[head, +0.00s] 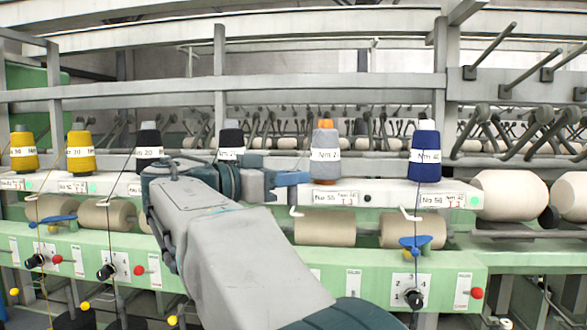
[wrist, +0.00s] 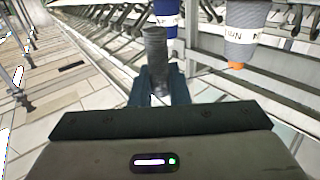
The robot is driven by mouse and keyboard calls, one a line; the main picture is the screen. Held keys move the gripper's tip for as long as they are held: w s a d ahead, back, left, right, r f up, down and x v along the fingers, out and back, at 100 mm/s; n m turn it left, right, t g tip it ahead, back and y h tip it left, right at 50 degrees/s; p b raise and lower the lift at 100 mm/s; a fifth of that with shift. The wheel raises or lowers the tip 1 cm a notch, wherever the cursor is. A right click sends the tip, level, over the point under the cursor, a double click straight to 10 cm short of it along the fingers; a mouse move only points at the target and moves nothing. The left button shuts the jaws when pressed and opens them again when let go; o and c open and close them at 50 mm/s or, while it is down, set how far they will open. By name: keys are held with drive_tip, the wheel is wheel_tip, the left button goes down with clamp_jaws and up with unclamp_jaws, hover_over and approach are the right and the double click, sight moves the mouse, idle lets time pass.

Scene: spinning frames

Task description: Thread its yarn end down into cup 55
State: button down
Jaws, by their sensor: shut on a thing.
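My gripper (head: 298,179) reaches from the left to just left of the grey cone marked Nm (head: 325,166), in front of the machine's white rail. In the wrist view its two blue fingers (wrist: 160,82) are shut on a dark grey, rod-like piece (wrist: 155,48), which I take for the yarn end. This piece cannot be made out in the head view. The grey cone has an orange tip and also shows in the wrist view (wrist: 242,30). The No 55 label (head: 334,198) is on the rail below the cone. I cannot make out the opening of cup 55.
A blue cone (head: 425,158) stands to the right above the No 56 label (head: 348,0). Black cones and yellow cones (head: 81,155) stand to the left. A white hook (head: 295,211) hangs below the rail. Beige rollers (head: 325,231) lie beneath.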

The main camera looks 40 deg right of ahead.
drive_tip(key=w+f+b, duration=0.2)
drive_tip(key=f+b, duration=0.5)
drive_tip(key=f, duration=0.2)
drive_tip(key=w+f+b, duration=0.2)
drive_tip(key=f+b, duration=0.5)
drive_tip(key=f, duration=0.2)
drive_tip(key=w+d, duration=0.4)
drive_tip(key=d, duration=0.1)
drive_tip(key=shift+s+a+f+b, duration=0.2)
drive_tip(key=shift+s+a+b, duration=0.65)
drive_tip(key=shift+s+b, duration=0.35)
drive_tip(key=shift+s+a+f+b, duration=0.15)
drive_tip(key=shift+s+a+b, duration=0.7)
drive_tip(key=shift+s+b, duration=0.25)
